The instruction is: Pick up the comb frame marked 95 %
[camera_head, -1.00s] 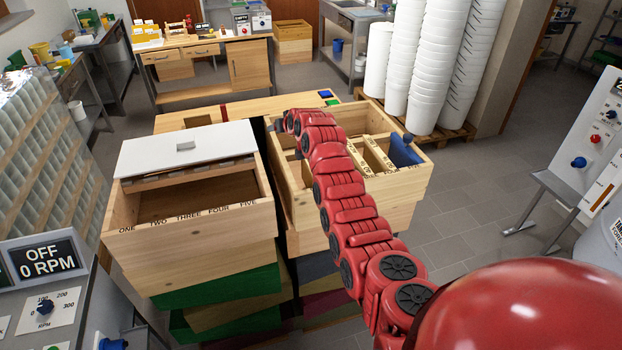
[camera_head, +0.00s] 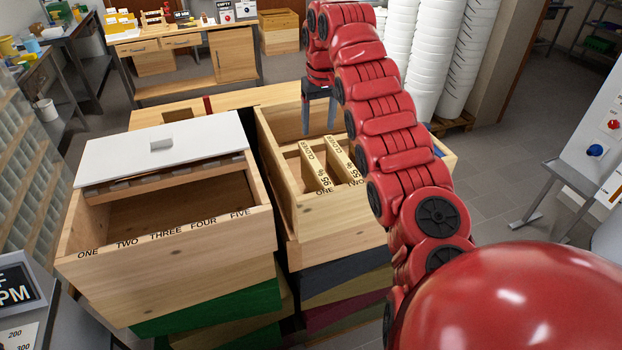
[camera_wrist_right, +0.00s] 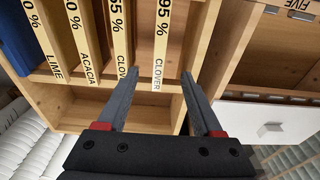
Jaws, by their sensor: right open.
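The comb frame marked 95 % CLOVER (camera_head: 314,168) hangs in the right wooden box (camera_head: 345,222), at the left end of a row of frames. In the right wrist view the same frame (camera_wrist_right: 163,42) shows its label, end-on between the finger lines. My right gripper (camera_head: 320,126) points down over the far part of that box, behind the frame in the head view. In the wrist view the right gripper (camera_wrist_right: 159,78) has its two grey fingers apart, with nothing held. My left gripper is out of view.
Right of it is a frame marked 55 % (camera_head: 344,162); ACACIA (camera_wrist_right: 82,35) and LIME (camera_wrist_right: 45,40) frames follow. The left box (camera_head: 170,235), marked ONE to FIVE, has a white lid (camera_head: 165,147) partly over it. White bucket stacks (camera_head: 425,60) stand behind.

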